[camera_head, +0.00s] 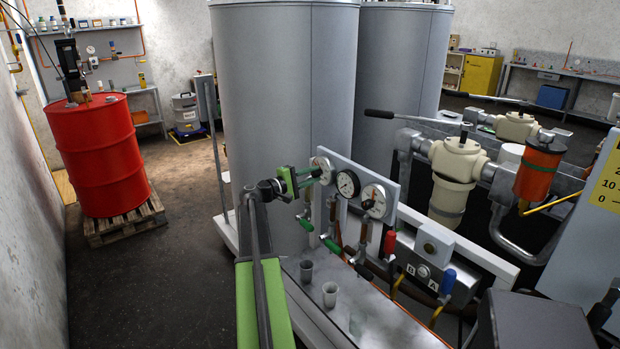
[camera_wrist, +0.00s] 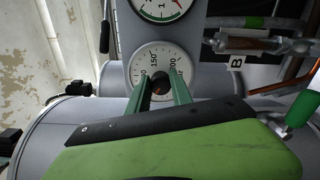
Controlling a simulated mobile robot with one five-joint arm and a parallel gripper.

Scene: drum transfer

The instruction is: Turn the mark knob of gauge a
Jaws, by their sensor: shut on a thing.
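Three round white gauges sit in a row on a grey panel (camera_head: 360,178): the left gauge (camera_head: 323,164), the middle gauge (camera_head: 348,184) and the right gauge (camera_head: 376,209). My gripper (camera_head: 312,174) is at the face of the left gauge. In the wrist view, its two green fingers (camera_wrist: 160,88) close on the small dark knob (camera_wrist: 160,83) at the centre of a gauge (camera_wrist: 144,62) whose scale shows 150 and 200. The fingers hide the lower dial and part of the knob. I cannot read a letter naming this gauge.
Another gauge (camera_wrist: 158,12) is close beyond the gripped one. Valve handles in green (camera_head: 331,245), red (camera_head: 389,242) and blue (camera_head: 448,281) stick out below the panel. Two small cups (camera_head: 330,294) stand on the ledge. Large grey tanks (camera_head: 285,90) rise behind. A red drum (camera_head: 100,155) stands left.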

